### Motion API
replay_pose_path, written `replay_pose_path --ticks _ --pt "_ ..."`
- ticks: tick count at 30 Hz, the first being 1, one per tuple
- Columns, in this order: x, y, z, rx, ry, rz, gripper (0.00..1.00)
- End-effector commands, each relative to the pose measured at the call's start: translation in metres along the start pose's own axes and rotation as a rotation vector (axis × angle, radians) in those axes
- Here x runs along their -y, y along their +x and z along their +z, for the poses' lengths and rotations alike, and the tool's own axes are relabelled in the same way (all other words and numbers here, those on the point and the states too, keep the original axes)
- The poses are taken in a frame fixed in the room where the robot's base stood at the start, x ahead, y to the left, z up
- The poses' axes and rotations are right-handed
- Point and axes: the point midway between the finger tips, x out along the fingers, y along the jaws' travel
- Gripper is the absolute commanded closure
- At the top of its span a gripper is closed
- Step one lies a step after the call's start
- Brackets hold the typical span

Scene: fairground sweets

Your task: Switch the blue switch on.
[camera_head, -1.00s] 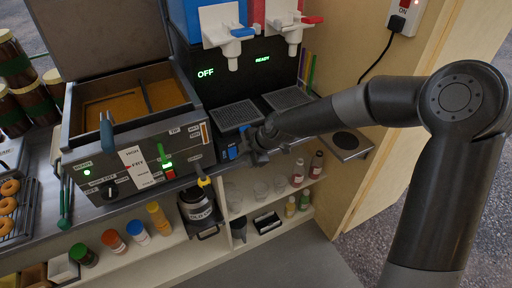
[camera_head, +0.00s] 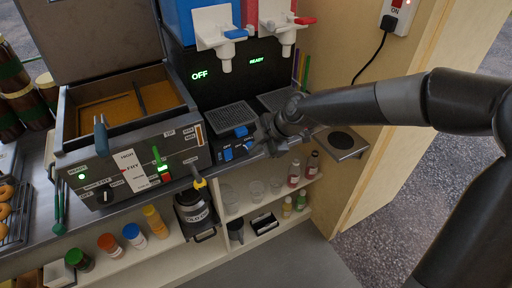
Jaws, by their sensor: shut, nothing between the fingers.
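The drinks machine has a blue tank (camera_head: 183,22) and a red tank (camera_head: 270,12). Its left display (camera_head: 199,75) reads OFF and its right display (camera_head: 257,62) reads READY. A blue switch (camera_head: 227,154) sits on the front ledge below the left drip tray, by small white lettering. A second blue piece (camera_head: 240,131) shows just behind it; I cannot tell whether it is a separate part. My gripper (camera_head: 256,145) is shut and empty, just right of the blue pieces. It hides part of the ledge, and I cannot tell if it touches anything.
A fryer (camera_head: 130,155) with a blue-handled basket and a green lever stands to the left. Drip trays (camera_head: 232,116) lie behind my gripper. A shelf (camera_head: 255,212) with bottles and cups is below. A wooden wall (camera_head: 370,160) and a small round-topped bracket (camera_head: 341,143) are at right.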

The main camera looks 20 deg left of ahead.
Motion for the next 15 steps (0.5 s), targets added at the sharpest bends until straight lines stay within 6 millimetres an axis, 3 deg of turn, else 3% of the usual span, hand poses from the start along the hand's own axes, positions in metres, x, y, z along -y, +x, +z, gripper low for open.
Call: replay_pose_path --ticks 15 --pt "0.010 0.009 0.005 -0.001 0.001 0.001 1.00"
